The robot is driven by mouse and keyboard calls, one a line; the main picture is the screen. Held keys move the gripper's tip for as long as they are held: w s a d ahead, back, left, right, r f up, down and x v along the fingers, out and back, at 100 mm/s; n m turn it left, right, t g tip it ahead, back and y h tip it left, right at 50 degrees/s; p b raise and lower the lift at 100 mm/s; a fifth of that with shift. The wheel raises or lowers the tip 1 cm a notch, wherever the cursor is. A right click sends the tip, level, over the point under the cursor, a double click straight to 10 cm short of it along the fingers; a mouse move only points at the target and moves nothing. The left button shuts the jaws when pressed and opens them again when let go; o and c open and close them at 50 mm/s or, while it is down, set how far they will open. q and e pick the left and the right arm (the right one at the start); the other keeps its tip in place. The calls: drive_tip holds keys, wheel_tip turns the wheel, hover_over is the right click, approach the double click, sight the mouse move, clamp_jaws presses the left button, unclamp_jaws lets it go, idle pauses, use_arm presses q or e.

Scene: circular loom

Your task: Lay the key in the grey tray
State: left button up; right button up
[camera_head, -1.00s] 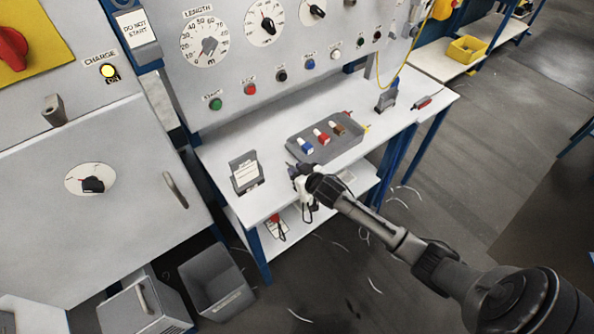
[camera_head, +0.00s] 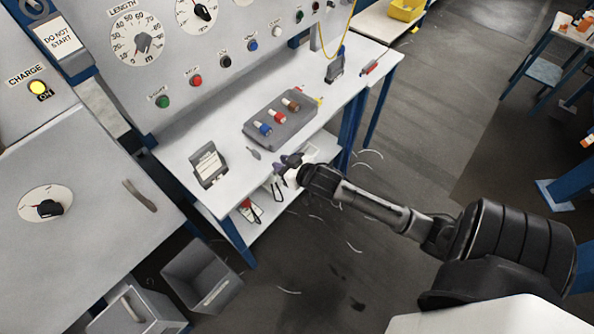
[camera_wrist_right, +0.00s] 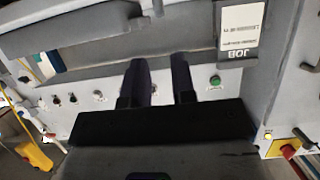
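The grey tray (camera_head: 262,137) lies on the white table and holds a blue, a red and a brown piece. A small grey item (camera_head: 254,152), perhaps the key, lies on the table just in front of the tray's left end; it is too small to be sure. My right gripper (camera_head: 281,164) is at the table's front edge, to the right of this item and apart from it. In the right wrist view its two dark fingers (camera_wrist_right: 160,78) stand apart with nothing seen between them. My left gripper is not in view.
A card holder (camera_head: 209,167) stands on the table left of the tray. The control panel with buttons and dials rises behind. A dark stand (camera_head: 335,65) and a red item (camera_head: 370,67) are at the right end. A grey bin (camera_head: 203,277) is on the floor.

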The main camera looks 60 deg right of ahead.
drive_tip(key=s+a+f+n+g, duration=0.1)
drive_tip(key=s+a+f+g, duration=0.3)
drive_tip(key=s+a, duration=0.6)
drive_tip(key=shift+s+f+g+y, duration=0.3)
drive_tip(key=shift+s+f+y, duration=0.1)
drive_tip(key=shift+s, duration=0.25)
drive_tip(key=shift+o, duration=0.3)
drive_tip(key=s+a+n+g, duration=0.1)
drive_tip(key=s+a+g, duration=0.1)
drive_tip(key=s, duration=0.4)
drive_tip(key=s+a+n+g+y, duration=0.1)
drive_tip(key=s+a+g, duration=0.2)
drive_tip(key=s+a, duration=0.2)
drive_tip(key=shift+s+a+r+n, duration=0.3)
drive_tip(key=shift+s+r, duration=0.15)
drive_tip(key=shift+s, duration=0.3)
drive_tip(key=shift+w+r, duration=0.1)
drive_tip(key=shift+w, duration=0.05)
